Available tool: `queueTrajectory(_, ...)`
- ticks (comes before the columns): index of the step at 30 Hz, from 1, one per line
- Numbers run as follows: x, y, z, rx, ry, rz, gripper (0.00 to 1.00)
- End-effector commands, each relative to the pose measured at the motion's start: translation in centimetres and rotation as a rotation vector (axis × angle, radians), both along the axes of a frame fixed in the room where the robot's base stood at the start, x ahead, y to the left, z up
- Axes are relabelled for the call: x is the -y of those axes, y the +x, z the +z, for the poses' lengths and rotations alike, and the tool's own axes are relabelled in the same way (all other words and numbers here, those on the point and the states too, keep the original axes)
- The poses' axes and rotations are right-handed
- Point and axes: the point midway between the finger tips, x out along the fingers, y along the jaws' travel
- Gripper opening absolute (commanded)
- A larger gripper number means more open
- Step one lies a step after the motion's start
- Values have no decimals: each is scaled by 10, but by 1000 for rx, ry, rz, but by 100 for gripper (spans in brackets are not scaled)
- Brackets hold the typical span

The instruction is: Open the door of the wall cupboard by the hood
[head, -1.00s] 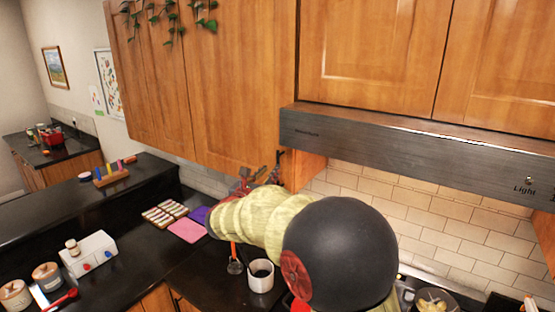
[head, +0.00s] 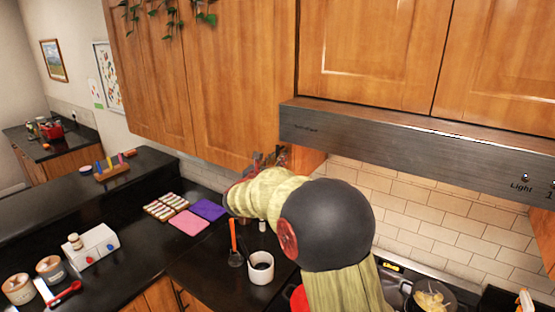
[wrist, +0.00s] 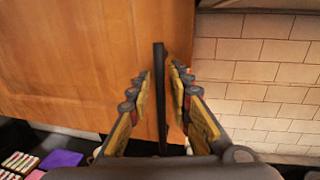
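The wall cupboard door (head: 240,85) by the hood is a plain wooden panel just left of the hood and looks closed. It also fills the left of the wrist view (wrist: 70,60). Its dark vertical bar handle (wrist: 160,95) stands near the door's right edge. My gripper (wrist: 161,72) has one finger on each side of this handle, with narrow gaps between the fingertips and the bar. It is open around the handle. In the head view my gripper (head: 268,160) is at the door's lower right corner, partly hidden by my arm.
The steel hood (head: 400,145) juts out right of the door. Below on the dark counter are a white cup (head: 261,268), a pink mat (head: 188,224) and a purple mat (head: 208,209). A pan (head: 430,298) is on the hob.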

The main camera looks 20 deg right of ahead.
Motion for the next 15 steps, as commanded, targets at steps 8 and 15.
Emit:
queueTrajectory(8, 0, 0, 0, 0, 0, 0, 3)
queueTrajectory(15, 0, 0, 0, 0, 0, 0, 0)
